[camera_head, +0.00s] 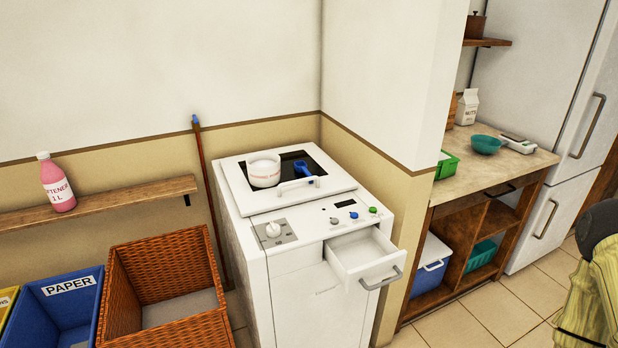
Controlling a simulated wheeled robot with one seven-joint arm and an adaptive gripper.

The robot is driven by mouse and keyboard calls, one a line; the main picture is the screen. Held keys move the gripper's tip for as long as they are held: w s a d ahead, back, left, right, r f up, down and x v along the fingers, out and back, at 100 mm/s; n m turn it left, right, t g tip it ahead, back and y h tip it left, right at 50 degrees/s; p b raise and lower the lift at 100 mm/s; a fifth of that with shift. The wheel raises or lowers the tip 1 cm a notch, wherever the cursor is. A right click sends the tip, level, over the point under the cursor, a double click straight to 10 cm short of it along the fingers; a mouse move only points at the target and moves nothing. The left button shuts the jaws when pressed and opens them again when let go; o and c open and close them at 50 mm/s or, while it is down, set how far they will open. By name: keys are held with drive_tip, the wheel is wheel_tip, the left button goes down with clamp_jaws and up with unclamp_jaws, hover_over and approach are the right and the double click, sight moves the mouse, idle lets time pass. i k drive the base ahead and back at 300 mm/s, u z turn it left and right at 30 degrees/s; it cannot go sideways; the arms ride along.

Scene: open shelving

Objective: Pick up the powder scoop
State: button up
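A small blue object (304,173), which looks like the powder scoop, lies on the dark glass part of the white washing machine's top lid. It sits just right of a white tub (264,170) with red lettering and behind the lid's handle. It is small in the picture, so its exact shape and which way it points are hard to tell. My gripper is not in view, and nothing is seen touching the blue object.
The washing machine's drawer (366,256) is pulled open at the front. A wooden shelf (120,200) with a pink softener bottle (56,183) is at left, above a wicker basket (170,280) and blue paper bin (66,304). A striped yellow-green shape (592,300) stands at the right edge.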

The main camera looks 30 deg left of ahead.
sight(305, 172)
drive_tip(key=u, duration=0.45)
drive_tip(key=k, duration=0.5)
drive_tip(key=u, duration=0.85)
drive_tip(key=i, duration=0.9)
drive_tip(key=z, duration=0.4)
